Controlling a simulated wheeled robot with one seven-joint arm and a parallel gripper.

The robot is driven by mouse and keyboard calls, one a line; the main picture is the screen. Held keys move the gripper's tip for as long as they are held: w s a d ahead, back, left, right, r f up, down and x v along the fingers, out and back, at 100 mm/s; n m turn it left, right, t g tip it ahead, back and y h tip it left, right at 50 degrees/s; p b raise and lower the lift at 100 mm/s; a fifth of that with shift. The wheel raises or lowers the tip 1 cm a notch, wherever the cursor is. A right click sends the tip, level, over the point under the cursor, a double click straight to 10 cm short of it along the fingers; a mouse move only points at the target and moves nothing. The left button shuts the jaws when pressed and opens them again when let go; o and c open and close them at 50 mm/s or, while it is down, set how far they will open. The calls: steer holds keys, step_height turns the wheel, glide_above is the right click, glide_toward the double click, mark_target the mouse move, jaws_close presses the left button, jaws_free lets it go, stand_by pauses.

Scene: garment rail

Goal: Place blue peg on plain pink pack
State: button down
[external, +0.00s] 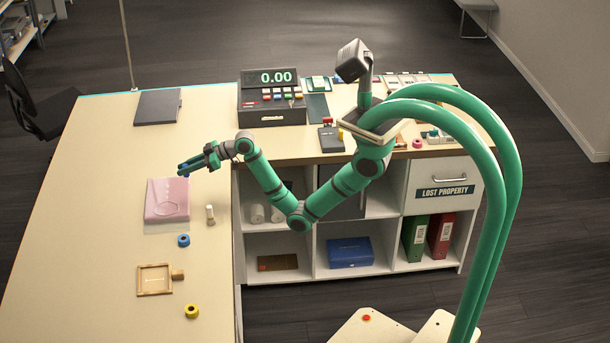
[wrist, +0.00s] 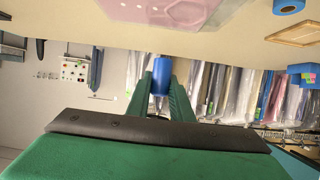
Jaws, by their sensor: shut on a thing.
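The pink pack (external: 167,199) lies flat on the left counter; part of it shows at the top of the wrist view (wrist: 160,10). My gripper (external: 185,168) is above the counter, just past the pack's far right corner in the external view. It is shut on the blue peg (wrist: 161,78), which sits between the two green fingers in the wrist view. In the external view only a small bit of blue shows at the fingertips. The peg is apart from the pack.
A white-topped peg (external: 210,214) stands right of the pack. A blue tape roll (external: 183,240), a wooden tray (external: 154,280) and a yellow roll (external: 191,311) lie nearer. A dark folder (external: 158,107) lies farther back, and the cash register (external: 272,98) stands to the right.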

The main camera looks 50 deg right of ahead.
steer(key=w+a+f, duration=0.3)
steer(key=w, duration=0.2)
glide_above(167, 195)
step_height(167, 195, down, 6)
steer(key=shift+s+a+r, duration=0.1)
steer(key=shift+r, duration=0.1)
steer(key=shift+f, duration=1.4)
steer(key=shift+f, duration=0.15)
steer(key=c, duration=1.6)
jaws_free()
